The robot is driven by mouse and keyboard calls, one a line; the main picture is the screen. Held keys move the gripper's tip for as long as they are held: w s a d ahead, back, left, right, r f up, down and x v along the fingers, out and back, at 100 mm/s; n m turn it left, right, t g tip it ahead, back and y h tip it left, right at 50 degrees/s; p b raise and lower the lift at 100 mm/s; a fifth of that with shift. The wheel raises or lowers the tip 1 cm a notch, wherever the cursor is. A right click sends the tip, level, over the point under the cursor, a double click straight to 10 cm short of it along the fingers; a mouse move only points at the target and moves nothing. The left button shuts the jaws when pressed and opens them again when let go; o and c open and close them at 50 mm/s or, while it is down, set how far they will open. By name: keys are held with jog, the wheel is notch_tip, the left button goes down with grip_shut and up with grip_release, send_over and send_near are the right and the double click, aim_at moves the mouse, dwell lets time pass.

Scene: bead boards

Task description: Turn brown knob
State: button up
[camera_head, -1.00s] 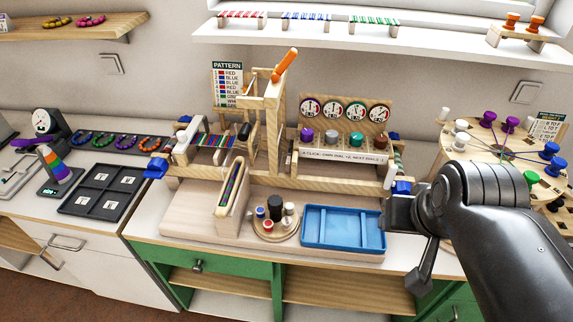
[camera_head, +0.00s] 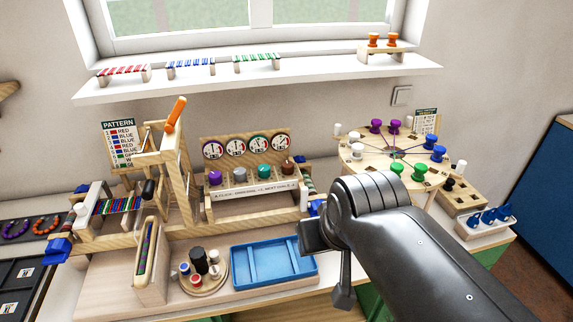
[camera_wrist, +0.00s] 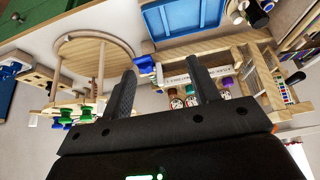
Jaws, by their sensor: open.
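The brown knob (camera_head: 287,167) is the rightmost in a row of knobs on the wooden loom's panel, each below a round dial. The purple knob (camera_head: 215,178), grey knob (camera_head: 239,174) and teal knob (camera_head: 264,171) stand to its left. In the wrist view, which is upside down, the brown knob (camera_wrist: 174,94) shows between my fingers, beyond them. My gripper (camera_wrist: 162,68) is open and empty, apart from the knobs. In the head view my wrist is right of the panel and nearer the camera.
A blue tray (camera_head: 238,279) lies in front of the panel. A round pegged table (camera_head: 352,154) stands to the right. A shelf (camera_head: 330,83) runs above.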

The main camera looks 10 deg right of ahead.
dwell(0.4)
jog(key=w+r+m+g, duration=0.1)
jog(key=w+r, duration=0.2)
jog(key=w, duration=0.5)
jog(key=w+r+g, duration=0.1)
jog(key=w+r, duration=0.3)
jog(key=w, duration=0.4)
jog(key=m+g, duration=0.2)
jog(key=g, duration=0.2)
send_near(288, 164)
notch_tip(288, 164, down, 9)
jog(key=shift+s+f, duration=0.1)
